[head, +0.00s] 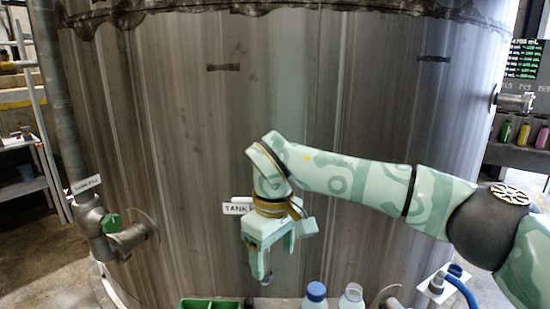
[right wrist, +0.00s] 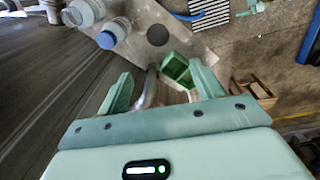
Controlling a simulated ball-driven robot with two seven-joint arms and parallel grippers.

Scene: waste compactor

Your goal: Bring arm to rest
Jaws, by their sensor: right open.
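My right arm comes in from the right in the head view, bent at the elbow with its wrist pointing down. My right gripper (head: 268,262) hangs in front of the tank (head: 330,110), above the front ledge. In the right wrist view the two fingers of this gripper (right wrist: 163,90) stand wide apart with nothing held between them. A green bin (right wrist: 176,68) shows below and beyond the fingers. My left gripper is in neither view.
A blue-capped bottle (head: 315,295) and a clear bottle (head: 351,296) stand at the tank's foot; a green bin (head: 210,303) is left of them. A blue hose (head: 462,288) lies at right.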

